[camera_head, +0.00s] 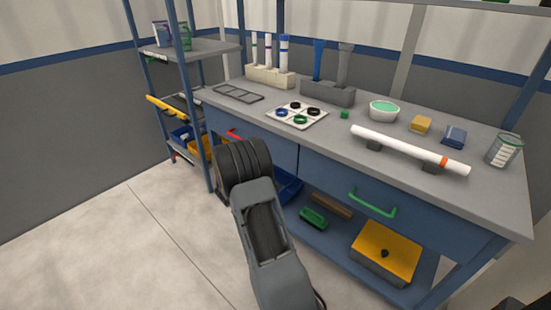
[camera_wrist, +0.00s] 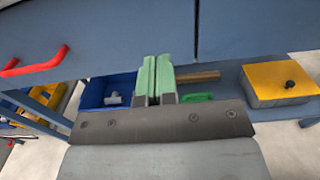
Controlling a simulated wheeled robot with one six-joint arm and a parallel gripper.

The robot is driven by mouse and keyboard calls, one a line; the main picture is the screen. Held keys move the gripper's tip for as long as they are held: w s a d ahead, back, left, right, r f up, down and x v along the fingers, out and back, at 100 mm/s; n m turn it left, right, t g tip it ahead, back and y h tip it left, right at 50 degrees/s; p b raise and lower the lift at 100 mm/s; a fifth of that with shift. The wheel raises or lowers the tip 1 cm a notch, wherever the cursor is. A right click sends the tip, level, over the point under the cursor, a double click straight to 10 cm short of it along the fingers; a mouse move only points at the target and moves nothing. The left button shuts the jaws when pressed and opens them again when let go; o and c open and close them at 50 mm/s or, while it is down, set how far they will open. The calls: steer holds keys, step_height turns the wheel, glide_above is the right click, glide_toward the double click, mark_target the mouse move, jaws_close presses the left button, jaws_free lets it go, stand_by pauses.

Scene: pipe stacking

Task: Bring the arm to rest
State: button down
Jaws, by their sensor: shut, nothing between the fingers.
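My gripper (camera_wrist: 156,66) shows in the wrist view with its two pale green fingers together and nothing between them. It points toward the front of the workbench (camera_head: 335,140), at the level of the blue drawers and the lower shelf. In the head view my arm rises from the bottom centre in front of the bench, and my gripper is hidden behind it. A white pipe (camera_head: 405,149) with an orange band lies across two dark supports on the benchtop, apart from my arm.
A red handle (camera_wrist: 36,62) and a green drawer handle (camera_head: 372,203) stick out from the bench front. The lower shelf holds a blue bin (camera_wrist: 106,91) and a yellow-lidded box (camera_head: 385,252). A shelf rack (camera_head: 190,50) stands at left. Floor at left is clear.

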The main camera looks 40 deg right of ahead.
steer(key=shift+s+a, duration=0.2)
steer(key=shift+a, duration=1.55)
